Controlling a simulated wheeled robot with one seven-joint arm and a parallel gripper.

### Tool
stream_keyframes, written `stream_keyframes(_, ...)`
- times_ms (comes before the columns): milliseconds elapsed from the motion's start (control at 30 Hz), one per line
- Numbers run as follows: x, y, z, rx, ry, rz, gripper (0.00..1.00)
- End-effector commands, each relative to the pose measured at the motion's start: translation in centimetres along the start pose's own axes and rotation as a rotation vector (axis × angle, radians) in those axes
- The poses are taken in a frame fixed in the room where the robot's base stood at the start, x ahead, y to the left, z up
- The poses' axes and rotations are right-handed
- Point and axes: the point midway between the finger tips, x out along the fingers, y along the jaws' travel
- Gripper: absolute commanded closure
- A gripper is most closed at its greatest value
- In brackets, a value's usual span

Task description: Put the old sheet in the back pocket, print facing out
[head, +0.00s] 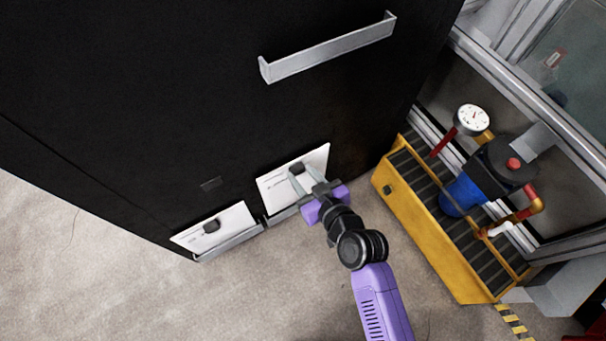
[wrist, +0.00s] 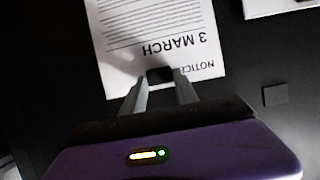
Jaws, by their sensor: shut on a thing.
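A white sheet (head: 310,160) with a dark tab stands in front of the black cabinet face, at the right low silver pocket (head: 282,215). In the wrist view the sheet (wrist: 150,35) shows its print, upside down in the picture: "NOTICE" and "3 MARCH" above text lines. My gripper (head: 305,174) is shut on the dark tab (wrist: 160,74) near the sheet's heading edge. The sheet's lower edge is at the pocket; I cannot tell whether it is inside. A second white sheet (head: 190,237) with a dark tab stands in the left low pocket (head: 230,244).
A long silver bracket (head: 330,50) is fixed higher on the black cabinet (head: 150,90). A small grey plate (head: 210,184) sits above the left sheet. A yellow-framed stand (head: 430,235) with a blue pump and gauge is close on the right. Floor at lower left is clear.

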Motion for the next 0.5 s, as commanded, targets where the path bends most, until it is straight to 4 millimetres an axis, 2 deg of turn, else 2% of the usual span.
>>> stream_keyframes(500,0.20,-0.01,0.46,0.000,0.001,0.000,1.00)
